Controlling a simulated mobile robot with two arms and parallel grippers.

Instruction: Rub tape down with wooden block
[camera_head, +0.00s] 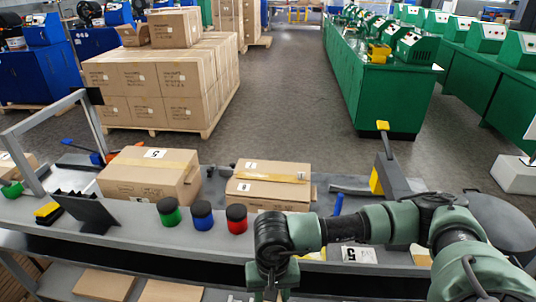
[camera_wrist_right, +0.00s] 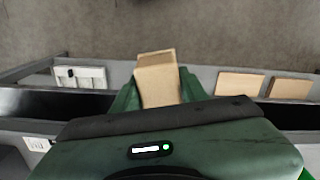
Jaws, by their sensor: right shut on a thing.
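Two closed cardboard boxes with tan tape along their tops sit on the grey bench, a left box (camera_head: 148,187) and a right box (camera_head: 262,195). Tape (camera_head: 270,174) runs across the right box's top. My right gripper (camera_wrist_right: 158,92) is shut on a tan wooden block (camera_wrist_right: 158,78), which sticks out past the fingers. In the head view my right gripper points down at the lower edge, in front of the bench and apart from both boxes; the block is hidden there. My left gripper is not in view.
Green (camera_head: 169,212), blue (camera_head: 203,216) and red (camera_head: 237,219) black-lidded jars stand along the bench front. A dark angled holder (camera_head: 88,211) stands at left. Flat brown pieces (camera_head: 103,284) lie on the lower shelf. A grey upright tool with a yellow handle (camera_head: 383,126) rises right of the boxes.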

